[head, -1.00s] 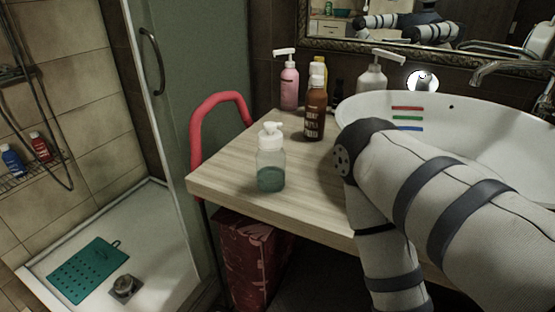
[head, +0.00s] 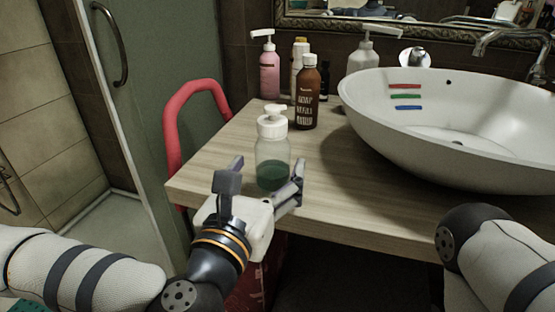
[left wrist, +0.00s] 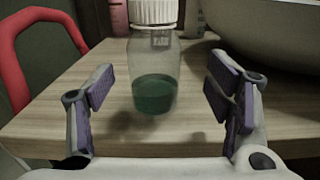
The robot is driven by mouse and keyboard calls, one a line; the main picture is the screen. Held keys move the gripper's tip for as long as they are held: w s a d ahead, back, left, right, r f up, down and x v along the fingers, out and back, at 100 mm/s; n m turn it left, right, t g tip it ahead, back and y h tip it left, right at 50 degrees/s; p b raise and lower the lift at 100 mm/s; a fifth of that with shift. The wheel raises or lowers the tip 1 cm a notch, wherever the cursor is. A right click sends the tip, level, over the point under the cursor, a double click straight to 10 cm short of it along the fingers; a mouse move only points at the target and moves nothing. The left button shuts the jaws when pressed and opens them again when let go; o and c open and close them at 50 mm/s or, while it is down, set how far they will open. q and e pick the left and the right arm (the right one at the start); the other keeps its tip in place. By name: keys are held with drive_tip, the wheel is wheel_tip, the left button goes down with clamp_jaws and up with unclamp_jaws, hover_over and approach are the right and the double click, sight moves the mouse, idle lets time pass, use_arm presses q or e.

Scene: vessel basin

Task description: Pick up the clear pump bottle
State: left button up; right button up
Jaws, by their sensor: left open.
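The clear pump bottle (head: 272,152) has a white pump top and dark green liquid in its lower part. It stands upright near the front left corner of the wooden counter. In the left wrist view the bottle (left wrist: 154,75) stands ahead, between the lines of the two fingers. My left gripper (head: 265,178) is open and empty just in front of the bottle, at the counter's front edge. In the left wrist view its fingers (left wrist: 158,95) are spread wide on either side of the bottle. Only a link of my right arm shows at the lower right; its gripper is out of view.
A pink pump bottle (head: 269,70), a brown bottle (head: 307,95) and a whitish pump bottle (head: 370,58) stand behind on the counter (head: 225,150). A white basin (head: 440,150) fills the right. A red rail (head: 176,130) curves at the counter's left.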

sight(266, 161)
use_arm(q)
drive_tip(key=x, duration=0.6)
drive_tip(key=shift+a+r, duration=0.1)
drive_tip(key=shift+a, duration=0.3)
drive_tip(key=c, duration=1.3)
